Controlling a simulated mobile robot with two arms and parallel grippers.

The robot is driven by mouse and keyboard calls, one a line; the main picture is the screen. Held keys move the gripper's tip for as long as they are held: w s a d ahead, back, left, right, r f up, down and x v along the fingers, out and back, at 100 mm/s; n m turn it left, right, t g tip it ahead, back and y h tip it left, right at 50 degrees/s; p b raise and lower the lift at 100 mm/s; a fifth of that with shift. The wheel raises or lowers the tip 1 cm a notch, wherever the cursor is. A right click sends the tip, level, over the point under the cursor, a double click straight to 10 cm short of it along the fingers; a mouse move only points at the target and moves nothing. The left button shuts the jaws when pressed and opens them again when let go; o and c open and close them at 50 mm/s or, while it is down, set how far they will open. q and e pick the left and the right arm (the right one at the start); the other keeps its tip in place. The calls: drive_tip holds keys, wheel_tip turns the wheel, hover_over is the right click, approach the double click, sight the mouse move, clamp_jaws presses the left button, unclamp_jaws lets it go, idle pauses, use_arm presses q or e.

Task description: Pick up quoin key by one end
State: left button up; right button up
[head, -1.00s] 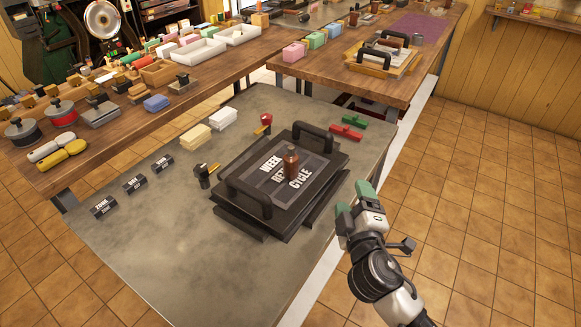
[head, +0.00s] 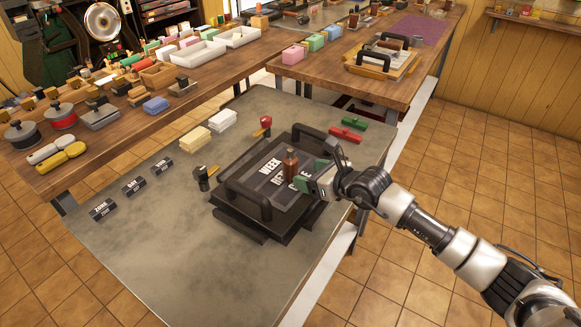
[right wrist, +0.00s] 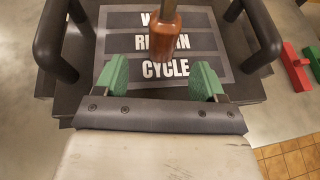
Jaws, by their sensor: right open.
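Nothing in view is clearly recognisable as the quoin key. A brown bottle-shaped piece (head: 291,166) with a narrower top stands upright on the black frame (head: 233,205) with white lettering. It also shows in the right wrist view (right wrist: 168,40), just beyond the fingertips. A black-headed tool with a wooden handle (head: 203,179) and a red-headed tool with a wooden handle (head: 265,123) lie beside the frame. My right gripper (head: 311,178) is open and empty, its green fingers above the frame's right side, apart from the brown piece. My left gripper is out of view.
The frame's two raised black handles (head: 248,199) flank the lettering. Red (head: 345,135) and green (head: 354,123) bars lie at the back right. Black type blocks (head: 133,186) and paper stacks (head: 195,138) lie left and behind.

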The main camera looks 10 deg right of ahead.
sight(296, 170)
drive_tip(key=x, duration=0.3)
drive_tip(key=shift+w, duration=0.25)
drive_tip(key=x, duration=0.4)
drive_tip(key=shift+w+f, duration=0.2)
drive_tip(key=shift+f, duration=0.1)
drive_tip(key=shift+s, duration=0.1)
drive_tip(key=shift+r, duration=0.1)
drive_tip(key=c, duration=1.1)
drive_tip(key=shift+o, duration=0.2)
drive_tip(key=shift+r, duration=0.1)
